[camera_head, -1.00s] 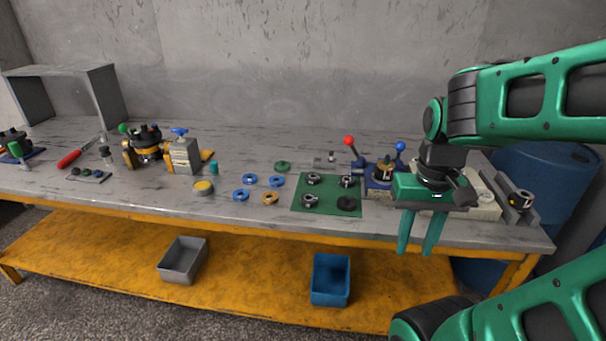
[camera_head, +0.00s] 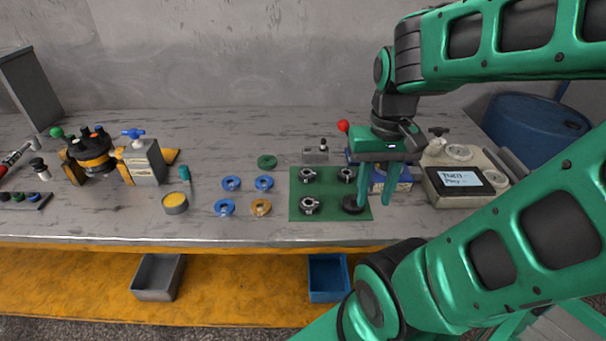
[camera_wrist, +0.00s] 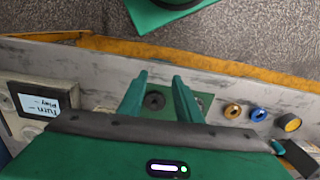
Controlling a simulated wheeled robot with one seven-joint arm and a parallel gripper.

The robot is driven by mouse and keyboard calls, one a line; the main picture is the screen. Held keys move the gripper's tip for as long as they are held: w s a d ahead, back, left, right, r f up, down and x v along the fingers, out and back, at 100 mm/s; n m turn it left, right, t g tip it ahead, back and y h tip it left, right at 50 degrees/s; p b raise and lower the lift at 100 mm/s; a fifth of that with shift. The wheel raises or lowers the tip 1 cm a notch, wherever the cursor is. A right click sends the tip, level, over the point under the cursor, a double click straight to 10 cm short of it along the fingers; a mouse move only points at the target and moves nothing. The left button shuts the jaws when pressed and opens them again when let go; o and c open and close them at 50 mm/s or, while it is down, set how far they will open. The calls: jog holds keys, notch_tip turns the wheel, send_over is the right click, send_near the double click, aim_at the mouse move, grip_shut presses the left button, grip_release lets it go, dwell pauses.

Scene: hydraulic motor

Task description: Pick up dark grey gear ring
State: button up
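The dark grey gear ring (camera_head: 352,204) lies flat at the front right corner of the green mat (camera_head: 330,211). It looks darker than the several lighter grey gear parts on the mat, such as the one at front left (camera_head: 311,206). My gripper (camera_head: 374,203) is open and empty, fingers pointing down, above and slightly right of the ring in the head view. In the wrist view the dark ring (camera_wrist: 154,100) shows between the two spread fingers of my gripper (camera_wrist: 157,82). The ring is apart from the fingers as far as I can tell.
Blue rings (camera_head: 231,183), an orange ring (camera_head: 261,207) and a green ring (camera_head: 267,162) lie left of the mat. A device with a display (camera_head: 469,180) stands to the right. A red-knobbed lever (camera_head: 343,126) stands behind the mat, partly hidden by my arm.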

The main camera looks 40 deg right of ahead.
jog(key=o, duration=0.8)
jog(key=shift+s+r, duration=0.25)
jog(key=shift+r, duration=0.1)
jog(key=n+t, duration=0.2)
jog(key=n, duration=0.9)
send_near(307, 168)
jog(key=shift+y, duration=0.3)
jog(key=shift+s+a+f, duration=0.1)
jog(key=shift+a+f, duration=0.15)
jog(key=shift+f, duration=1.15)
jog(key=shift+a+f, duration=0.2)
jog(key=shift+f, duration=1.15)
jog(key=shift+a+f, duration=0.25)
jog(key=shift+f, duration=1.15)
